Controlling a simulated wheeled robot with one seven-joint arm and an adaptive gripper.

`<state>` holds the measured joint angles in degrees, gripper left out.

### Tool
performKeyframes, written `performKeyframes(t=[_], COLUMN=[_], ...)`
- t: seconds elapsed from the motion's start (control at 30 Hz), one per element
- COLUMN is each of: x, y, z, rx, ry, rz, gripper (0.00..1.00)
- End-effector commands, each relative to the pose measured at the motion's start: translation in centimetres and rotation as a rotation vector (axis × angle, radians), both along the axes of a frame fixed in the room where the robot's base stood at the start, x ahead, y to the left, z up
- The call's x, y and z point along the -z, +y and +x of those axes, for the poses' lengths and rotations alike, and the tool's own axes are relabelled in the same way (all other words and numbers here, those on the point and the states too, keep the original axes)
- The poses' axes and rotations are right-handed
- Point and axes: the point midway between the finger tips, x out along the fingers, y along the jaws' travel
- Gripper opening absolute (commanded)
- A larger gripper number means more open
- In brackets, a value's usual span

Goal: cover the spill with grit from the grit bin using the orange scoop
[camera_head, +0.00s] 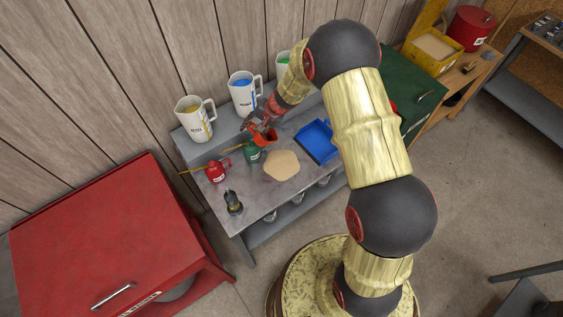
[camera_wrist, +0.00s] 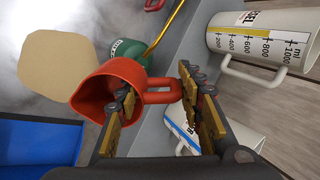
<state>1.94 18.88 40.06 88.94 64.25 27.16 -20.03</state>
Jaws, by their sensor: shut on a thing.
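The orange scoop (camera_wrist: 105,83) shows large in the wrist view, with its handle between the fingers of my gripper (camera_wrist: 158,84). My gripper (camera_head: 262,124) holds it above the grey bench near the back, next to a green can. The scoop's open mouth faces the left of the wrist view, and I see no grit inside. A flat tan patch (camera_head: 282,166), the colour of grit, lies on the bench and also shows in the wrist view (camera_wrist: 53,66). No bare liquid shows around it. The yellow grit bin (camera_head: 459,46) with tan grit stands at the upper right.
White measuring jugs (camera_head: 196,120) (camera_head: 243,92) stand along the back. A red oil can (camera_head: 217,171), a green can (camera_head: 252,153), a dark bottle (camera_head: 233,203) and a blue tray (camera_head: 317,141) surround the patch. A green box (camera_head: 408,90) sits right; a red cabinet (camera_head: 105,235) stands left.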

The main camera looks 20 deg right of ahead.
Motion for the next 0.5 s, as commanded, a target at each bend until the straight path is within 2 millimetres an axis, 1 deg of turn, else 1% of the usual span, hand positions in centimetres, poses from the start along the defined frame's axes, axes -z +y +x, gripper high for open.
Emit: performKeyframes(t=[0.5], x=[-0.01], y=[-0.33], z=[-0.25], rx=[0.0], ry=[-0.021], rz=[0.024], gripper=[0.12])
